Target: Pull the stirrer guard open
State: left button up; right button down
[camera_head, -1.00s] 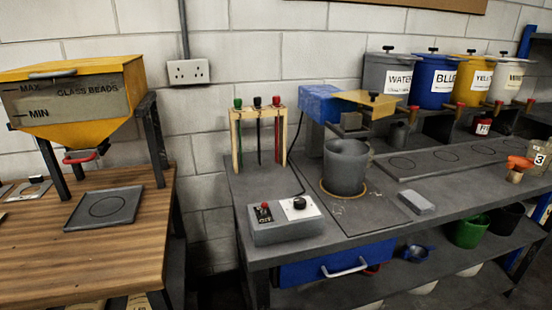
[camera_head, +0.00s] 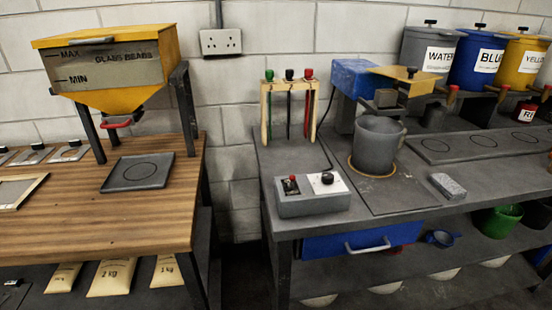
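The stirrer stands on the grey bench at the right, with a blue motor housing (camera_head: 354,80) at the back. A yellow plate with a dark knob, which looks like the stirrer guard (camera_head: 395,75), sticks out level from the housing, above and behind the pot. A grey pot (camera_head: 377,145) stands upright below it on a brown ring. A grey control box (camera_head: 312,195) with a red button and a black knob sits in front, to the left. Neither of my grippers is in view.
A wooden rack (camera_head: 288,110) with colour-topped rods stands behind the control box. A grey block (camera_head: 448,187) lies right of the pot. A wooden table (camera_head: 120,220) with a glass bead hopper (camera_head: 110,70) stands left, across a gap. Labelled buckets (camera_head: 478,60) line the back right.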

aim_at(423, 83)
jog(key=i+z, duration=0.15)
jog(key=z, duration=0.9)
